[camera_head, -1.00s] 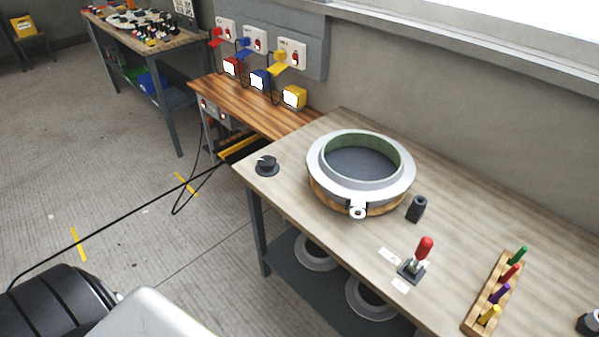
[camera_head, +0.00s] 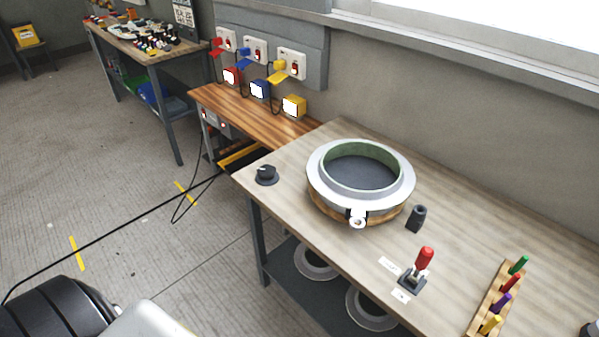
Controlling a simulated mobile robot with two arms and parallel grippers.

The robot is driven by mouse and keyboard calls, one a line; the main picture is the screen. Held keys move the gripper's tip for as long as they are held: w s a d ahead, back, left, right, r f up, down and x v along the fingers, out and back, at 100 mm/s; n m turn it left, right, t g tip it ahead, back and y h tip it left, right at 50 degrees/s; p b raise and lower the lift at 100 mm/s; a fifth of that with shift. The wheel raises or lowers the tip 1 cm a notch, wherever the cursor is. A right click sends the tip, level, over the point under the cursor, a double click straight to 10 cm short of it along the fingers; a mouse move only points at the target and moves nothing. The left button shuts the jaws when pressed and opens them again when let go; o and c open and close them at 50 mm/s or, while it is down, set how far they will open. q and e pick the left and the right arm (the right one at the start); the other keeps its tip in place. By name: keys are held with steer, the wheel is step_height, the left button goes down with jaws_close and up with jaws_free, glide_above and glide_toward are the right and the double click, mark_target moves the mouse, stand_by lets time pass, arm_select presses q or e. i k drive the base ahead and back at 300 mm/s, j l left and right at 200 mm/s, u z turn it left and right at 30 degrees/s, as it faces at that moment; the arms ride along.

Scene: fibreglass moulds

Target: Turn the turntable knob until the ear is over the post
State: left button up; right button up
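The turntable knob (camera_head: 266,175) is a black round knob at the left front corner of the workbench. The ring-shaped mould (camera_head: 318,189) sits on a wooden turntable (camera_head: 385,216) in the middle of the bench. Its ear (camera_head: 357,218), a small light lug with a hole, points toward the front edge. The dark post (camera_head: 416,218) stands on the bench to the right of the ear, apart from it. Neither of my grippers is in view; only parts of my own body show at the bottom left.
A red-handled lever (camera_head: 424,262) stands near the bench's front edge, with small labels beside it. A wooden rack (camera_head: 483,304) holds several coloured pegs at the right. A wooden side bench (camera_head: 232,103) carries red, blue and yellow boxes. A black cable (camera_head: 120,241) crosses the floor.

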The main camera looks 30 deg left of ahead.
mark_target(266, 171)
steer(key=j+u, duration=0.1)
steer(key=u, duration=1)
